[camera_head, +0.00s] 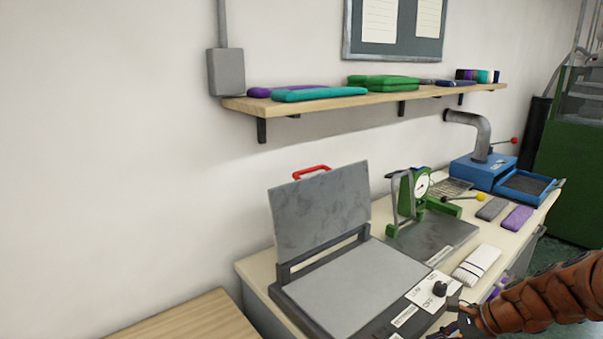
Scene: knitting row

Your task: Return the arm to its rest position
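My arm (545,296), in a brown ribbed cover, reaches in from the lower right edge. My gripper (461,320) is at its left end, low in the picture, by the front right corner of the grey press (352,283). It appears close to the black knob (439,289) on the white OFF label; I cannot tell whether they touch. The gripper is small, dark and partly cut off by the bottom edge, so its fingers are unclear. The press lid with a red handle (312,172) stands open.
A green gauge stand (409,190), a white bundle (476,263), grey and purple pads (517,218) and a blue machine (483,171) stand along the bench. A wall shelf (375,98) holds folded textiles. A wooden surface (190,320) lies at lower left.

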